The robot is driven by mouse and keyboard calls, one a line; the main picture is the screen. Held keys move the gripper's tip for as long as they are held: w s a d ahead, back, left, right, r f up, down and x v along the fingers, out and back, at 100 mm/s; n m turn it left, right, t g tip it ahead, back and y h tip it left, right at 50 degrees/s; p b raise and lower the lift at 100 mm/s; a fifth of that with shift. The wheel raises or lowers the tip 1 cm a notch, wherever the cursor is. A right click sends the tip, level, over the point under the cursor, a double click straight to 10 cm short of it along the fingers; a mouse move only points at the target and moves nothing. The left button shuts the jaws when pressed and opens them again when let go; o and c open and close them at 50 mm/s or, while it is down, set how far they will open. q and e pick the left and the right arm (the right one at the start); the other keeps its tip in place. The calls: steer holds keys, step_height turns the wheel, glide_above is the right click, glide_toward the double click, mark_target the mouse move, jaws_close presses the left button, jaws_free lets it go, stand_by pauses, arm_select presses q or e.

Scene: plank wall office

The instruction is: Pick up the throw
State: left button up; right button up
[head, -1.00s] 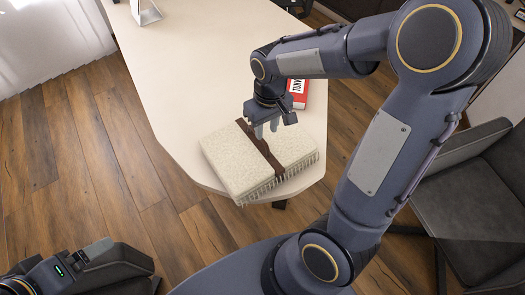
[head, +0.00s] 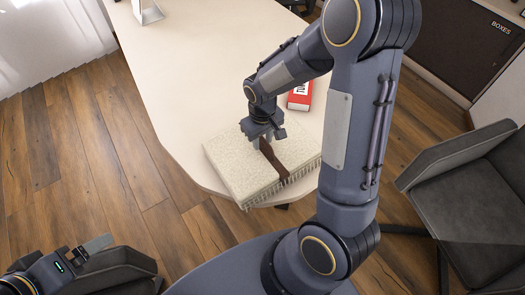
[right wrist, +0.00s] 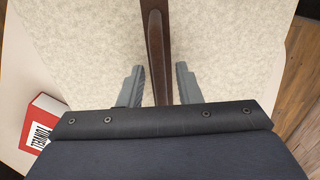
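The throw (head: 240,170) is a cream, folded, fringed textile with a brown strap (head: 272,160) around its middle. It lies flat on the near end of the table. My right gripper (head: 262,143) points down at the strap. In the right wrist view, its two fingers (right wrist: 160,80) stand apart on either side of the strap (right wrist: 157,50), with gaps to it, over the cream cloth (right wrist: 220,45). Whether the fingertips touch the cloth is unclear. My left gripper (head: 97,244) is at the lower left, away from the throw; its opening is not clear.
A red book or box (head: 300,97) lies on the table just beyond the throw. The pale table (head: 200,70) is otherwise mostly clear, with a stand-like object (head: 148,12) at the far end. A dark chair (head: 470,190) stands at the right.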

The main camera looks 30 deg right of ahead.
jaws_close()
steer(key=shift+r, duration=0.1)
stand_by(1.2)
